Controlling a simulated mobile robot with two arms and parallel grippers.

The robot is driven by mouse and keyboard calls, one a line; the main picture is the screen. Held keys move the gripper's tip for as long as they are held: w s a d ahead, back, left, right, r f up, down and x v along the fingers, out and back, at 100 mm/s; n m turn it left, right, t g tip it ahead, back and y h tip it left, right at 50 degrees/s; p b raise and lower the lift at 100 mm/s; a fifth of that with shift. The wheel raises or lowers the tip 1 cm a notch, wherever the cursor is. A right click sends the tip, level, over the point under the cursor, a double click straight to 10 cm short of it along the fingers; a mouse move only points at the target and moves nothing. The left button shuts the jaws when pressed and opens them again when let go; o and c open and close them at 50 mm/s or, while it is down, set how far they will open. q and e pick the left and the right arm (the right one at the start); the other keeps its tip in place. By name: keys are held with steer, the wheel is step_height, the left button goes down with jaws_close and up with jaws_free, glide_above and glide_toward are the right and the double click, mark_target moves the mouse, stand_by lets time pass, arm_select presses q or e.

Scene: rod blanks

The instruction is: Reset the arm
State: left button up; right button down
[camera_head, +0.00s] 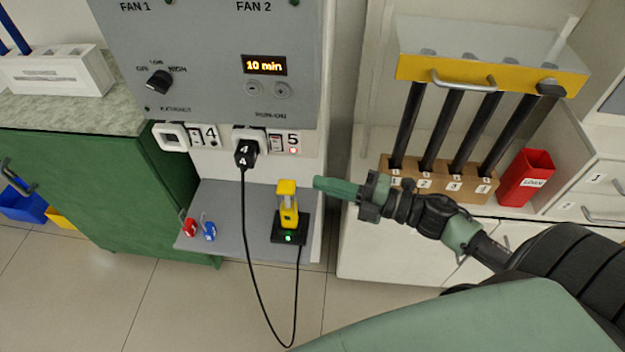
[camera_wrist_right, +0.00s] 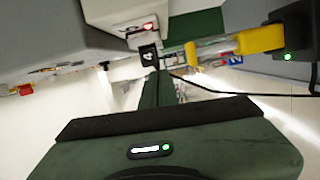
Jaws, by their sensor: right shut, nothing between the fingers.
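My right arm comes in from the right in the head view. Its gripper (camera_head: 336,187) is shut and empty, pointing left. It hangs in front of the wall panel, just right of a yellow device (camera_head: 288,205) on a black base with a green light. The yellow device also shows at the upper right of the right wrist view (camera_wrist_right: 259,39). In that view the dark green body of my gripper fills the lower part. My left gripper is not in view.
A black plug (camera_head: 245,154) sits in socket 5, its cable looping down to the black base. Red (camera_head: 189,227) and blue (camera_head: 209,231) padlocks stand on the grey shelf (camera_head: 228,200). Right are a rack of black rods (camera_head: 407,120) and a red bin (camera_head: 526,178).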

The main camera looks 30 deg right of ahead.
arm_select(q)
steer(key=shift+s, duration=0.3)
arm_select(e)
steer(key=shift+s, duration=0.1)
steer(key=shift+d, duration=0.1)
